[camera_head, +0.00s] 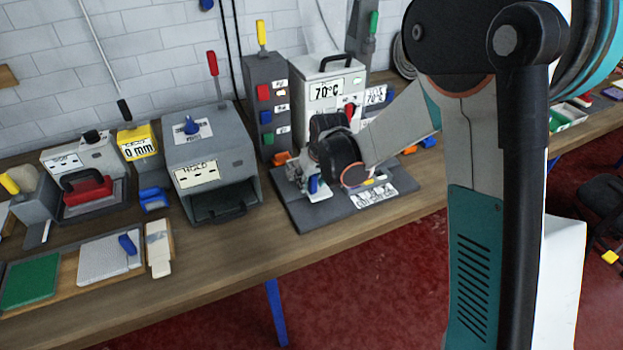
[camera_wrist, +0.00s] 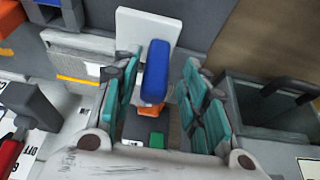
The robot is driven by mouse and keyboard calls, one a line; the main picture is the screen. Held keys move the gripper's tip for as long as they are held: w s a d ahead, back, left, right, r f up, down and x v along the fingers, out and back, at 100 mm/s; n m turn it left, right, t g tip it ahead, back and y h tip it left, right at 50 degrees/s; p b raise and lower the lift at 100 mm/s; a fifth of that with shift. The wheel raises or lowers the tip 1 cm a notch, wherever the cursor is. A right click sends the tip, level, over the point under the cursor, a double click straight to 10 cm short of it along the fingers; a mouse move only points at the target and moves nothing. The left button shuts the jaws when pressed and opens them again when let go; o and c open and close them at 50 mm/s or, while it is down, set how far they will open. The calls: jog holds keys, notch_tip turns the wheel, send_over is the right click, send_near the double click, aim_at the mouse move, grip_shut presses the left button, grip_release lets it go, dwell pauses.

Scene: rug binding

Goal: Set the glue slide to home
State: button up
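A blue upright knob (camera_wrist: 155,72) on a pale plate (camera_wrist: 148,27) shows in the wrist view; I cannot read a label that names it as the glue slide. My gripper (camera_wrist: 160,80) is open, with its teal fingers on either side of the knob and a gap at each side. In the head view my gripper (camera_head: 315,172) is low over a grey base plate (camera_head: 318,212) with a white label. The blue knob (camera_head: 313,185) shows beside it there. My wrist hides much of the fixture, and the fingertips are hard to make out.
A grey box with an open front (camera_head: 210,160) stands just left of the base plate. Behind are a switch column (camera_head: 265,105) and a white 70°C box (camera_head: 325,90) with a red lever. The bench front edge below the base plate is clear.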

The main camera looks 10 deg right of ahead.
jog(key=v, duration=1.2)
jog(key=shift+s, duration=0.1)
jog(key=s+d+r+m+t+b, duration=0.1)
jog(key=s+d+r, duration=0.2)
jog(key=s, duration=0.3)
jog(key=s+d+r+m+b, duration=0.1)
jog(key=s+d+r, duration=0.15)
jog(key=s, duration=0.35)
jog(key=s+d+f+t+b, duration=0.1)
jog(key=s+d, duration=0.1)
jog(key=s, duration=0.4)
jog(key=s+d+f+m+t+h+b, duration=0.1)
jog(key=s+d, duration=0.2)
jog(key=s, duration=0.4)
jog(key=shift+s+d+f+m, duration=0.15)
jog(key=shift+d+f+m, duration=0.1)
jog(key=shift+f+m, duration=0.1)
jog(key=shift+c, duration=0.2)
dwell(1.6)
